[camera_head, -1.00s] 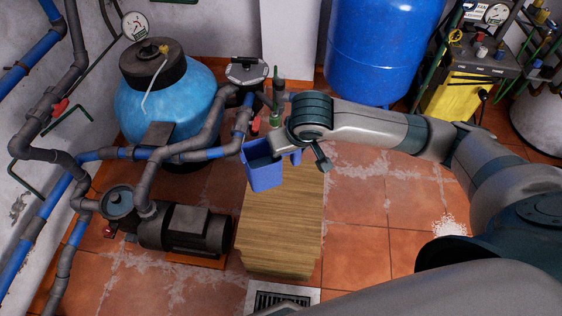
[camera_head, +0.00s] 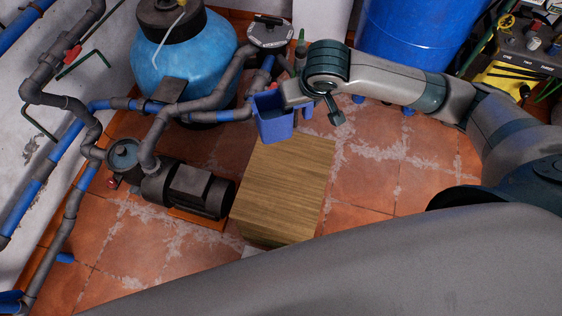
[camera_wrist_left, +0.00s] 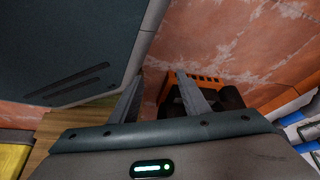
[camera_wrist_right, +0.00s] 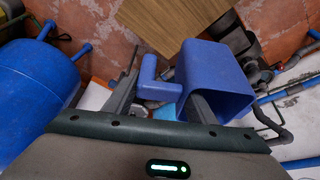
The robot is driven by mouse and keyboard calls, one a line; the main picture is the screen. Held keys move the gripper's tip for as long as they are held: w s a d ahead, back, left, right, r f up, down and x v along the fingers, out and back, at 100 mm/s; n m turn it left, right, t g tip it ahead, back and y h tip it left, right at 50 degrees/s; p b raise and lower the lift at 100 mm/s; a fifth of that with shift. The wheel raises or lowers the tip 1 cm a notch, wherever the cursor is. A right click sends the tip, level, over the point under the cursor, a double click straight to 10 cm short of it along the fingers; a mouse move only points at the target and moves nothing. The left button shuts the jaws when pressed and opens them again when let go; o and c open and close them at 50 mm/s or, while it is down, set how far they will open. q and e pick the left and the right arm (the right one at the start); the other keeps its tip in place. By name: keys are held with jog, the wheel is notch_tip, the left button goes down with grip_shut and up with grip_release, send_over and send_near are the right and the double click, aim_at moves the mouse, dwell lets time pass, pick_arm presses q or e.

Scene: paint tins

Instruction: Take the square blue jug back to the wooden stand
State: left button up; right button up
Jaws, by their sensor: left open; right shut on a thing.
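The square blue jug (camera_head: 273,118) is held in the air by my right gripper (camera_head: 292,97), at the back left corner of the wooden stand (camera_head: 285,190) in the head view. In the right wrist view the open-topped jug (camera_wrist_right: 222,78) has its handle (camera_wrist_right: 149,80) between the fingers of my right gripper (camera_wrist_right: 160,100). The stand's bare top (camera_wrist_right: 165,22) lies beyond the jug there. Whether the jug touches the stand is not clear. My left gripper (camera_wrist_left: 160,98) is open and empty in the left wrist view; the head view does not show it.
A pump (camera_head: 190,188) stands left of the stand. Grey and blue pipes and a light-blue tank (camera_head: 183,60) are behind it. A dark-blue tank (camera_head: 415,40) and a yellow machine (camera_head: 500,78) stand at the back right. Tiled floor right of the stand is clear.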

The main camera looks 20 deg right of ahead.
pick_arm(q)
jog(key=shift+o, duration=0.7)
jog(key=shift+d, duration=0.2)
pick_arm(e)
jog(key=shift+f, duration=0.15)
jog(key=shift+f+b, duration=0.3)
jog(key=shift+f, duration=0.05)
pick_arm(q)
jog(key=w+a+r+g+b, duration=0.2)
jog(key=w+r+b, duration=0.3)
jog(key=b, duration=0.6)
jog(key=shift+w+n+y+b, duration=0.15)
jog(key=shift+n+y+b, duration=0.15)
jog(key=shift+y+b, duration=0.1)
pick_arm(e)
jog(key=s+a+f+n+g+y, duration=0.1)
jog(key=s+a+f+n+y, duration=0.1)
jog(key=f+n, duration=0.4)
jog(key=s+a+f+n+g+y, duration=0.1)
jog(key=a+f+n, duration=0.3)
jog(key=f, duration=1.1)
jog(key=shift+s+a+n+g+y, duration=0.35)
jog(key=shift+s+n+y, duration=0.25)
jog(key=shift+n, duration=1.1)
pick_arm(q)
jog(key=shift+f, duration=0.15)
pick_arm(e)
jog(key=shift+r, duration=0.1)
